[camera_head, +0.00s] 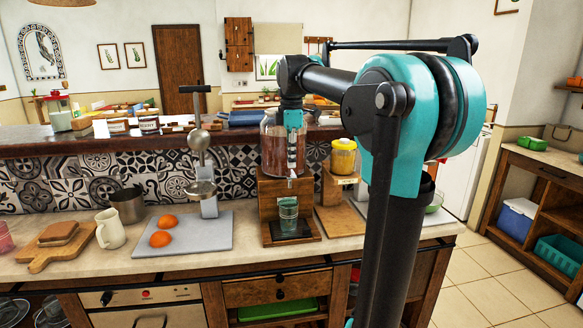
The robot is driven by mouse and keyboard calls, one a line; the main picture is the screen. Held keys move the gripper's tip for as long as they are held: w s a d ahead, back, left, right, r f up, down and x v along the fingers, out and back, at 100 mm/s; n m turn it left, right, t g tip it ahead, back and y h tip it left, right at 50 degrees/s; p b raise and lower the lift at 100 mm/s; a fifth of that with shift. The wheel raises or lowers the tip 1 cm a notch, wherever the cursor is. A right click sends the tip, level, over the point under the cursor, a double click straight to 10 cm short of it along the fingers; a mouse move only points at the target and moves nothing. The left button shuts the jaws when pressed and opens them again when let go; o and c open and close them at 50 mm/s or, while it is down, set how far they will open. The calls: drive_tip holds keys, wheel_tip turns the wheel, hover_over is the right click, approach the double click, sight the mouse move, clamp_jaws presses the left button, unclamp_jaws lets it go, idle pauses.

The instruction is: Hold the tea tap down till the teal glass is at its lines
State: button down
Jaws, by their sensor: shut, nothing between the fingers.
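The tea dispenser (271,153) is a glass jar of brown tea on a wooden stand (268,208). Its small tap (292,182) is at the lower front of the jar. The teal glass (288,211) stands upright on the stand's dark base, below the tap. Its lines and the level inside are too small to read. My gripper (293,168) points down in front of the jar, shut and empty, with its tips just above the tap. I cannot tell whether they touch it. My arm comes in from the right and hides part of the counter.
A yellow-lidded jar (343,157) stands right of the dispenser. A raised ledge (90,149) runs behind.

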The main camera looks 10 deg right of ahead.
sight(292, 177)
drive_tip(key=shift+f, duration=1.25)
drive_tip(key=shift+s+f+t, duration=0.45)
drive_tip(key=shift+f+t, duration=0.05)
drive_tip(key=shift+t, duration=0.6)
drive_tip(key=shift+s+f+t, duration=0.15)
drive_tip(key=shift+f+t, duration=0.3)
drive_tip(key=shift+t, duration=0.35)
drive_tip(key=shift+f, duration=0.2)
drive_tip(key=shift+r, duration=0.8)
